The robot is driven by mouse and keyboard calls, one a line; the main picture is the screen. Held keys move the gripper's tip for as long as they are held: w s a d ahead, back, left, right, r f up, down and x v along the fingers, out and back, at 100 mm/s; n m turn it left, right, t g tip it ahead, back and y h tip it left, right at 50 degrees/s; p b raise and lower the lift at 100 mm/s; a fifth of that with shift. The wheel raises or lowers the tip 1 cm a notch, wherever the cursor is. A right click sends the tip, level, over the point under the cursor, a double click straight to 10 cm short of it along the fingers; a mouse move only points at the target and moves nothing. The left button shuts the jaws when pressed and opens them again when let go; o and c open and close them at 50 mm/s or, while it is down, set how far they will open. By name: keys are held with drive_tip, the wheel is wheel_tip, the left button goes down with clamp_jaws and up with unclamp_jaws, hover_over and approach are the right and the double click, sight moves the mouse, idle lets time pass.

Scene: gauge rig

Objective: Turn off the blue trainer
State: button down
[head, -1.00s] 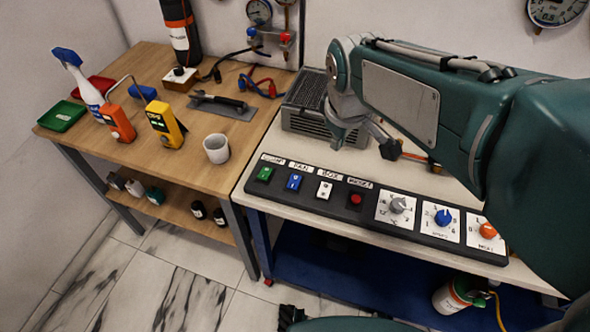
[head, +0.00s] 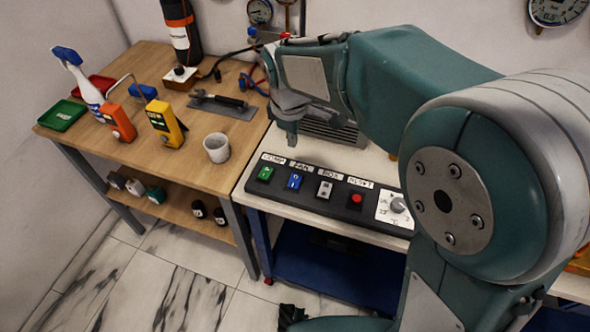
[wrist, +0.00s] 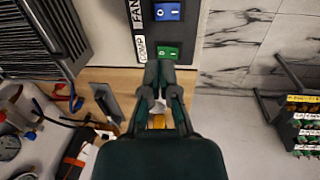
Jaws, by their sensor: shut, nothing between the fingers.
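A black switch panel (head: 335,196) runs along the front of the white-topped bench. Its blue rocker switch (head: 295,181), labelled FAN, sits between the green COMP switch (head: 265,173) and the light BOX switch (head: 325,189). The blue switch also shows at the top of the wrist view (wrist: 168,11), with the green switch (wrist: 167,52) nearer my fingertips. The bench has a blue lower shelf (head: 335,265). My gripper (head: 291,142) is shut and empty, above the bench behind the left end of the panel. My arm hides the panel's right end. I see no label reading trainer.
A red button (head: 356,199) and a grey knob (head: 398,205) are further right on the panel. A grilled box (head: 330,131) stands behind my gripper. The wooden table (head: 190,155) at left holds a white cup (head: 217,147) and two handheld meters.

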sight(294, 181)
drive_tip(key=f, duration=0.4)
drive_tip(key=w+f, duration=0.1)
drive_tip(key=f, duration=0.9)
drive_tip(key=shift+w+d, duration=0.25)
drive_tip(key=shift+w, duration=0.1)
drive_tip(key=shift+f, duration=0.15)
drive_tip(key=shift+s, duration=0.1)
drive_tip(key=shift+s+a+r, duration=0.2)
drive_tip(key=shift+s+r, duration=0.05)
drive_tip(key=shift+s, duration=0.35)
drive_tip(key=shift+r, duration=0.15)
wheel_tip(294, 181, up, 12)
drive_tip(key=s, duration=0.1)
drive_tip(key=shift+s+a+f, duration=0.2)
drive_tip(key=shift+a+f, duration=0.05)
